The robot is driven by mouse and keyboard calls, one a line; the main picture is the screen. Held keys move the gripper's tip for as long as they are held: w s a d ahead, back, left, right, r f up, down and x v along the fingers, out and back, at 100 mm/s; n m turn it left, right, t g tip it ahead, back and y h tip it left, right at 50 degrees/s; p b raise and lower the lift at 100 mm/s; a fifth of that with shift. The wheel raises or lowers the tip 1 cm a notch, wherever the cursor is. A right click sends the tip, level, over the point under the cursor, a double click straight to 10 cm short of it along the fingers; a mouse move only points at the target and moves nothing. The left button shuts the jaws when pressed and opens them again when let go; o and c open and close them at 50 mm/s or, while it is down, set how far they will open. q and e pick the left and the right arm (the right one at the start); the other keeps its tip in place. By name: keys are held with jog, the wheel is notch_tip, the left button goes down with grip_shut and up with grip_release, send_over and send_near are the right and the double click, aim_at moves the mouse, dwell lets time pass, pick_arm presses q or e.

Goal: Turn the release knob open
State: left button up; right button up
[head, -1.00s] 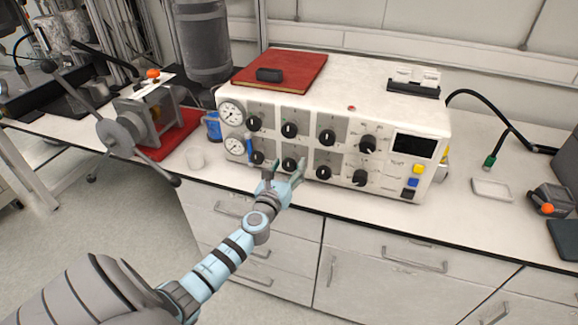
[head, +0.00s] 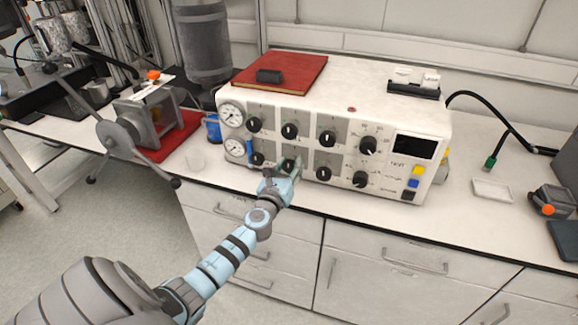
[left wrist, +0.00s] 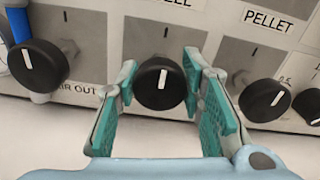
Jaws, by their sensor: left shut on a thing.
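The white control box (head: 380,110) stands on the bench with two rows of black knobs on its front. My left gripper (head: 281,168) is at the lower row, at the second knob from the left. In the left wrist view, my left gripper (left wrist: 160,88) has its green-padded fingers on both sides of that black knob (left wrist: 160,84), shut on it. The knob's white mark points almost straight up, tilted slightly right. Whether this is the release knob cannot be read, since its label is cut off. My right gripper is not in view.
A neighbouring knob (left wrist: 38,67) sits left, above a label ending "AIR OUT", and another knob (left wrist: 264,100) under "PELLET" sits right. A red book (head: 285,72) lies on the box. Bench front is clear.

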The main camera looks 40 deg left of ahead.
pick_arm(q)
jog(key=shift+f, duration=0.1)
jog(key=n+b, duration=0.2)
jog(key=n, duration=0.4)
jog(key=shift+f+n, duration=0.1)
jog(key=shift+n, duration=0.2)
jog(key=n+b, duration=0.1)
jog(key=n, duration=0.4)
jog(key=shift+b, duration=0.35)
jog(key=n+b, duration=0.2)
jog(key=n, duration=0.4)
jog(key=shift+f+n, duration=0.1)
jog(key=shift+n, duration=0.3)
jog(key=n+b, duration=0.2)
jog(key=n, duration=0.3)
jog(key=o, duration=1.2)
